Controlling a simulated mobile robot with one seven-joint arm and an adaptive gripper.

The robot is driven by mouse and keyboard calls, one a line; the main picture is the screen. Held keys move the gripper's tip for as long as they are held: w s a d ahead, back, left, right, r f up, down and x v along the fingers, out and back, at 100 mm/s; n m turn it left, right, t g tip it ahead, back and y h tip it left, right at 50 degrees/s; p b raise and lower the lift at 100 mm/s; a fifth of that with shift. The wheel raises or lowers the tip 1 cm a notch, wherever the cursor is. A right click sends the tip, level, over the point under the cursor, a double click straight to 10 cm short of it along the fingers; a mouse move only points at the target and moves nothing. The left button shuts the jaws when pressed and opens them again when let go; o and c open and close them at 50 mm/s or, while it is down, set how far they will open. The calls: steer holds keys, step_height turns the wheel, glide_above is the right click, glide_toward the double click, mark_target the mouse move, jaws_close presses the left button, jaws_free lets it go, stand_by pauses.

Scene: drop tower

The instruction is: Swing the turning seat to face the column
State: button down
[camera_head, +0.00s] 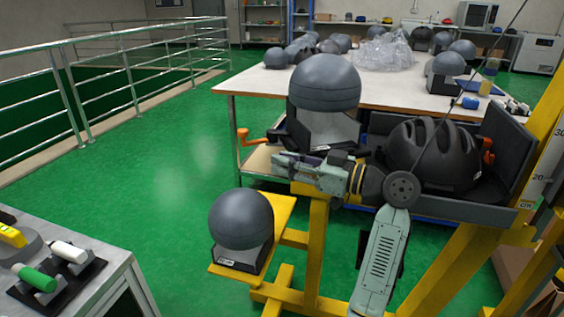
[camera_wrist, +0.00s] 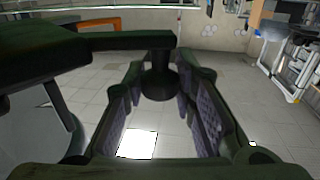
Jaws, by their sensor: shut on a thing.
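A dark grey seat with an upright panel (camera_head: 507,143) stands on the yellow frame, and a black helmet (camera_head: 440,150) rests in it. I cannot tell clearly which way the seat faces. The column (camera_head: 550,152), yellow with a pale scale, rises just right of it. My gripper (camera_head: 296,165) reaches left in front of the seat; its fingertips are small and partly confused with dark parts behind. In the wrist view my gripper (camera_wrist: 160,95) has its fingers on either side of a dark knob (camera_wrist: 159,80), shut on it. The knob hangs from a dark bar (camera_wrist: 110,42).
A large grey headform (camera_head: 325,85) on a pale base stands behind my gripper. Another headform (camera_head: 241,218) sits on a yellow shelf (camera_head: 283,210) below. A white table (camera_head: 270,82) with several domes is behind. Green floor (camera_head: 150,180) is clear at left, before a railing (camera_head: 130,80).

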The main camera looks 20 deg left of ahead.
steer(key=shift+d+g, duration=0.2)
steer(key=shift+g, duration=0.1)
steer(key=c, duration=1.3)
jaws_free()
steer(key=shift+d, duration=0.1)
steer(key=d, duration=0.4)
steer(key=s+d, duration=0.1)
steer(key=d, duration=0.2)
steer(key=s+d, duration=0.1)
steer(key=d, duration=0.3)
steer(key=shift+d, duration=0.35)
